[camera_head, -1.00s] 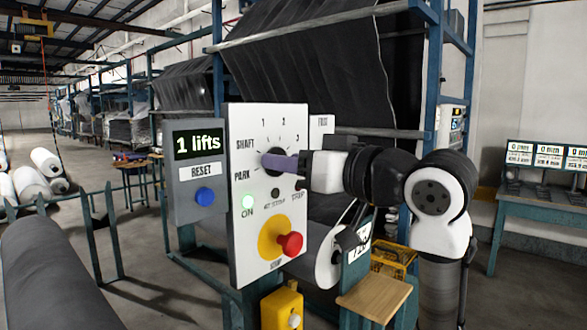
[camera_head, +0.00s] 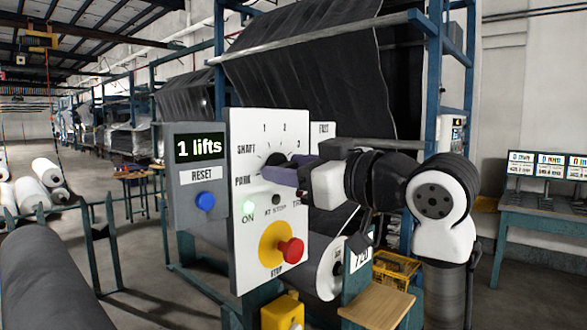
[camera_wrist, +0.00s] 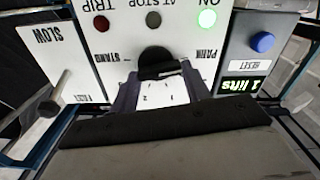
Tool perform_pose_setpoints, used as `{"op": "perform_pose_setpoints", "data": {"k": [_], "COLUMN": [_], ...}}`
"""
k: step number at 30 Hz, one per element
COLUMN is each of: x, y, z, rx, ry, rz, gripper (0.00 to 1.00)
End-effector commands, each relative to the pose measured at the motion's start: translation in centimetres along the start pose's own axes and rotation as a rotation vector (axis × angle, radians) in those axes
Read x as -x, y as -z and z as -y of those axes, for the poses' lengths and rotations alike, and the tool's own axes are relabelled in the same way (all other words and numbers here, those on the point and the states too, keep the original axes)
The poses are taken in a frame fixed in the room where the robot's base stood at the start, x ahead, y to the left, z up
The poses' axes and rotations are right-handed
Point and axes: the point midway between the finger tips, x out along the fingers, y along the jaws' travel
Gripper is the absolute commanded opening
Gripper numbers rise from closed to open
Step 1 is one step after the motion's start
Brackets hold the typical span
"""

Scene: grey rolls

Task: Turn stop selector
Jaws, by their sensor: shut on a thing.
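The stop selector is a dark round knob (camera_head: 276,159) on a white control panel (camera_head: 240,270), among marks such as PARK, SHAFT, 1, 2 and 3. My gripper (camera_head: 272,173) reaches it from the right with purple fingers, shut on the knob. In the wrist view, which is upside down, the black knob (camera_wrist: 154,57) sits between the fingertips of my gripper (camera_wrist: 160,78). The fingers and wrist hide part of the knob and dial, so I cannot tell which mark it points at. The ON lamp (camera_head: 248,207) glows green.
A grey box to the left has a "1 lifts" display (camera_head: 198,148) and a blue reset button (camera_head: 205,201). A red stop button (camera_head: 291,250) on a yellow plate sticks out below my gripper. A SLOW/FAST panel with a lever (camera_wrist: 55,92) stands beside the dial.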

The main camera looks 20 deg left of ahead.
Motion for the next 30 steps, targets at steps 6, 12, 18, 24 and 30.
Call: {"op": "perform_pose_setpoints", "data": {"k": [6, 12, 18, 24, 30], "x": [0.0, 0.0, 0.7, 4.2, 8.9], "y": [0.1, 0.0, -0.1, -0.3, -0.3], "z": [0.0, 0.0, 0.0, 0.0, 0.0], "rx": [0.002, 0.001, 0.000, 0.001, 0.002], "ry": [-0.001, -0.001, -0.002, -0.005, -0.005], "rz": [-0.002, -0.001, -0.001, -0.002, -0.001], "gripper": [0.67, 0.69, 0.69, 0.69, 0.69]}}
